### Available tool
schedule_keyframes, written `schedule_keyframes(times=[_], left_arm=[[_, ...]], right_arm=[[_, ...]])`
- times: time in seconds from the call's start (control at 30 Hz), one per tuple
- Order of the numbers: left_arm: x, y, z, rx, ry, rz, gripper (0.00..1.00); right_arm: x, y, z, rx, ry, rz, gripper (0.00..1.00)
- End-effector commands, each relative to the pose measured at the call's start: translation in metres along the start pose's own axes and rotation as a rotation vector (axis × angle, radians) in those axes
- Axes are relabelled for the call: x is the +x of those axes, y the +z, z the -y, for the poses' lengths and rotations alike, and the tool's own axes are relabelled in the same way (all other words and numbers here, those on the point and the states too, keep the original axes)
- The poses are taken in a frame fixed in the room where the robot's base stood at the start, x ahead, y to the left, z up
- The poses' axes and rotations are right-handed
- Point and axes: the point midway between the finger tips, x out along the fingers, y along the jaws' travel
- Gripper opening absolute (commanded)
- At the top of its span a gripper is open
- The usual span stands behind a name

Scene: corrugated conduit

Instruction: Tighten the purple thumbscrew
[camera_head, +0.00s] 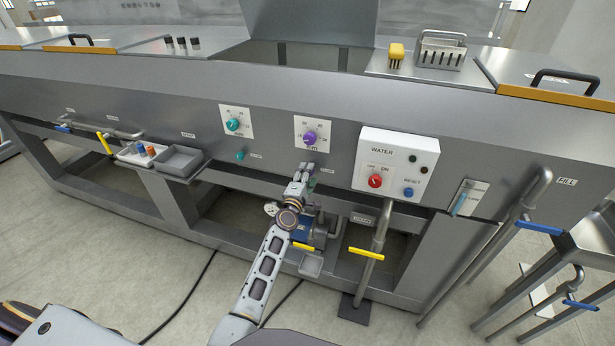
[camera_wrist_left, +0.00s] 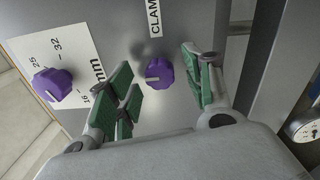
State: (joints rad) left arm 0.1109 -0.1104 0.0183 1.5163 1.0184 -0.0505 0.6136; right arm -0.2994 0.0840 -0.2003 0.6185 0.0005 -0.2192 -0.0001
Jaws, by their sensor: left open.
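The purple thumbscrew (camera_wrist_left: 159,73) is a ribbed knob with a pale line on its face, beside a CLAMP label (camera_wrist_left: 155,18) in the left wrist view. My left gripper (camera_wrist_left: 158,86) is open, with green-padded fingers on either side of the thumbscrew. Gaps show between the pads and the knob. A second purple knob (camera_wrist_left: 52,84), on a white scale plate in mm, sits to the left. In the head view this dial (camera_head: 310,138) is just above my left gripper (camera_head: 306,172), which largely hides the thumbscrew. My right gripper is not in view.
A teal dial (camera_head: 233,125) and a small teal knob (camera_head: 240,155) are to the left on the panel. A white WATER box (camera_head: 396,163) juts out to the right. Below are pipes with a yellow handle (camera_head: 366,253). A gauge (camera_wrist_left: 304,127) shows at the wrist view's right edge.

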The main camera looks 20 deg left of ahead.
Motion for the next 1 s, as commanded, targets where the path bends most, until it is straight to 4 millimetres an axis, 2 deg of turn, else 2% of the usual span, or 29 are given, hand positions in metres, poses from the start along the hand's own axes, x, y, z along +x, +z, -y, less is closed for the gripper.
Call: schedule_keyframes(times=[0.37, 1.0], left_arm=[[-0.017, 0.0, 0.001, 0.0, -0.001, 0.0, 0.51], [-0.072, 0.0, 0.001, 0.0, -0.001, 0.0, 0.51]], right_arm=[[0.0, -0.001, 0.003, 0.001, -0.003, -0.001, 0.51], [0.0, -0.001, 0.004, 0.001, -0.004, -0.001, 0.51]])
